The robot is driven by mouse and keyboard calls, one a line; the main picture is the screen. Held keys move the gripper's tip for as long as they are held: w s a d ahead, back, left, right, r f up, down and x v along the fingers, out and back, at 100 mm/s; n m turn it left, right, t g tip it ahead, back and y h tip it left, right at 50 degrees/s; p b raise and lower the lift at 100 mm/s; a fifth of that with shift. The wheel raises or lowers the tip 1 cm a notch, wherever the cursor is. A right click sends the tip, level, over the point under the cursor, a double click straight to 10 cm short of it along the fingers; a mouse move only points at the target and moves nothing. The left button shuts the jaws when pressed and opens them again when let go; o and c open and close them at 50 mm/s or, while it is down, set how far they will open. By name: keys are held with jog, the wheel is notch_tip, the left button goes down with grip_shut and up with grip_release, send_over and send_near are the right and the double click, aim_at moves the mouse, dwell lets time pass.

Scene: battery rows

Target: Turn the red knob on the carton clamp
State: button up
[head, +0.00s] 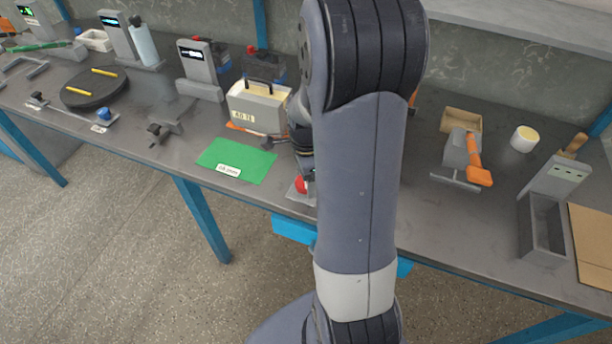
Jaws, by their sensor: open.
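A red knob (301,185) sits on a small pale base near the front edge of the bench, right of the green mat. My arm covers its right side, and the rest of the carton clamp is hidden behind my arm. My gripper (304,170) shows only in part at the left edge of my arm, just above the red knob. It is open. Whether its fingers touch the knob or stand around it cannot be told from this view.
The green mat (237,161) lies left of the knob, with a handled case (259,108) behind it. A blue knob (103,114) is on a fixture farther left. An orange-handled device (466,160) and a grey bin (543,228) stand right of my arm.

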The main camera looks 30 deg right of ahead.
notch_tip(320, 180, up, 10)
jog(key=shift+r, duration=0.2)
dwell(0.8)
notch_tip(320, 180, down, 11)
jog(key=shift+r, duration=0.1)
jog(key=shift+n, duration=0.3)
dwell(0.5)
